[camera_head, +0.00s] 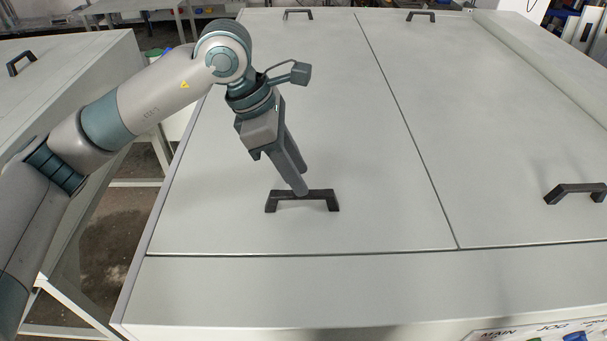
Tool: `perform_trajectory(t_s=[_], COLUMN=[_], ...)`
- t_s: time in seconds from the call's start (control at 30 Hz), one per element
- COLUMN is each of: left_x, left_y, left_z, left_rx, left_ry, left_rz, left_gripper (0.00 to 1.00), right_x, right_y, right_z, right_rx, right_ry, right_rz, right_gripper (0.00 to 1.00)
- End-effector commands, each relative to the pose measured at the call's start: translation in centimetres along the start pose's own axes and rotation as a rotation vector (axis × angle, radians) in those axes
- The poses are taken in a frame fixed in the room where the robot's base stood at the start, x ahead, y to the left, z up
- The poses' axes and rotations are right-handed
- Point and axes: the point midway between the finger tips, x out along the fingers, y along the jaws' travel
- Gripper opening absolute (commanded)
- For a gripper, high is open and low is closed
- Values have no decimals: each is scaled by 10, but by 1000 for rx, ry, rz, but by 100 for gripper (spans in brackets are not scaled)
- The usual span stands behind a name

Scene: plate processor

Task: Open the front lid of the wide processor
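The wide processor is a large light grey cabinet whose top carries flat lid panels. The left front lid (330,110) lies flat and closed, with a dark bracket handle (322,193) near its front edge. My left gripper (301,190) comes down from above onto this handle, its fingertips at the middle of the bar. The fingers overlap in this view, so I cannot tell whether they are closed around the bar. The right front lid (500,110) also lies flat, with its own handle (577,192) at the right. My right gripper is not in view.
Two more handles, one at back left (298,14) and one at back right (421,16), stand at the far edge. Another grey cabinet (70,70) with a handle is at the left, across a gap. A labelled control panel (540,332) shows at bottom right. The lid tops are otherwise clear.

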Motion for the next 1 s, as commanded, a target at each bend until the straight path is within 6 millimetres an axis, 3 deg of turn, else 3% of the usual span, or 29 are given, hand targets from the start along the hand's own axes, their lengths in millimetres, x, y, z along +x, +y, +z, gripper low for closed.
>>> perform_trajectory(t_s=[0.3, 0.67, 0.8, 1.0], left_x=[32, 36, 36, 35], left_y=[0, 0, 0, 0], left_z=[0, 0, 0, 0], left_rx=[-1, 0, 0, 0], left_ry=[-1, -1, -1, -1], left_rz=[0, 1, 1, 1], left_gripper=[34, 34, 3, 0], right_x=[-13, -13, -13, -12], right_y=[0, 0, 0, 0], right_z=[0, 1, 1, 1], right_rx=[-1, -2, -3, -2], right_ry=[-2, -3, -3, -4], right_rz=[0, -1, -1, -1], right_gripper=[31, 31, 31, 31])
